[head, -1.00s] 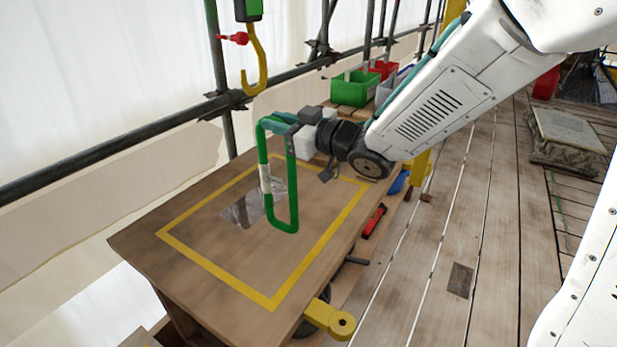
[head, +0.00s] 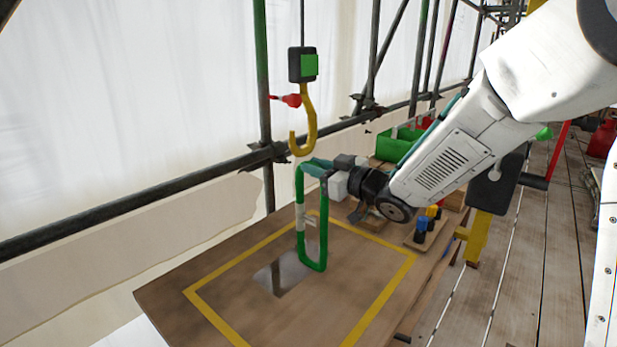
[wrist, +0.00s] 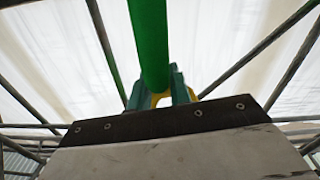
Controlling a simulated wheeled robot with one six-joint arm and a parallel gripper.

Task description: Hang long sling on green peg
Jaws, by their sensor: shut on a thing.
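A long green loop sling (head: 299,238) with a pale tag hangs from my gripper (head: 316,167) above the wooden table. My gripper's teal fingers are shut on the sling's top end. In the wrist view, the green sling (wrist: 150,40) runs from the top down to the fingers (wrist: 160,92), with a yellow shape behind them. A green rounded end (head: 543,133) shows beside a dark panel at the right, behind my arm; I cannot tell if it is the green peg. My arm hides part of that area.
A yellow crane hook (head: 306,125) hangs under a black block with a green face (head: 310,66), just above my gripper. A red fitting (head: 288,100) sits near the scaffold pole. Green bin (head: 396,146) and a board with blue and yellow pieces (head: 425,238) lie behind.

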